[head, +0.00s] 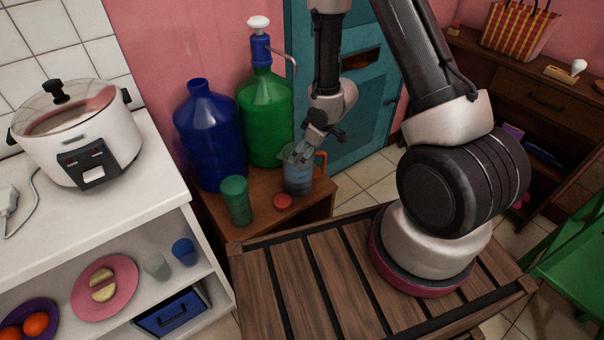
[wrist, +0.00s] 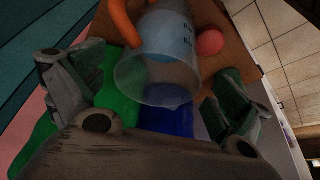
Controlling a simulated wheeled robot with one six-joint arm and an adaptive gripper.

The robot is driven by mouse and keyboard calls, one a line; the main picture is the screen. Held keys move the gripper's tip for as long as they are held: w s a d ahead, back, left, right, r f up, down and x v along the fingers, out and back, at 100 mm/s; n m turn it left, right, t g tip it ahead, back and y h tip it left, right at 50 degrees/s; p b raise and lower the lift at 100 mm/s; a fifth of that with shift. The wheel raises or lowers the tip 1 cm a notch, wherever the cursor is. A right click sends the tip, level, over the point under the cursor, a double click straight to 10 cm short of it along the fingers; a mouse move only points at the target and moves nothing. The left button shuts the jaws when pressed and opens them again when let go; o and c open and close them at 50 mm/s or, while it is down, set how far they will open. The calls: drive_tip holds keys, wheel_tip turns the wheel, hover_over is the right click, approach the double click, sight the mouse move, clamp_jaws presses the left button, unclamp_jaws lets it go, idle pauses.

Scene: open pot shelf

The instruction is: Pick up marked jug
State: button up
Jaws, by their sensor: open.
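The jug (head: 297,181) is a translucent bluish vessel with an orange handle (head: 320,162), standing upright on a small brown wooden table (head: 262,225). In the wrist view the jug (wrist: 165,65) shows between the fingers, its open rim toward the camera and faint marks on its side. The orange handle shows at its upper left there. My gripper (head: 301,154) is just above the jug's rim in the head view. In the wrist view my gripper (wrist: 155,108) is open, with one finger on each side of the jug. I cannot tell whether a finger touches it.
A green cup (head: 236,200) and a red round lid (head: 283,201) stand near the jug. A blue bottle (head: 209,135) and a green pump bottle (head: 265,117) stand behind it. A white counter (head: 100,225) with a rice cooker (head: 80,135) is at the left.

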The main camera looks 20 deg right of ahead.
drive_tip(key=x, duration=0.6)
drive_tip(key=shift+a, duration=0.1)
drive_tip(key=c, duration=1.1)
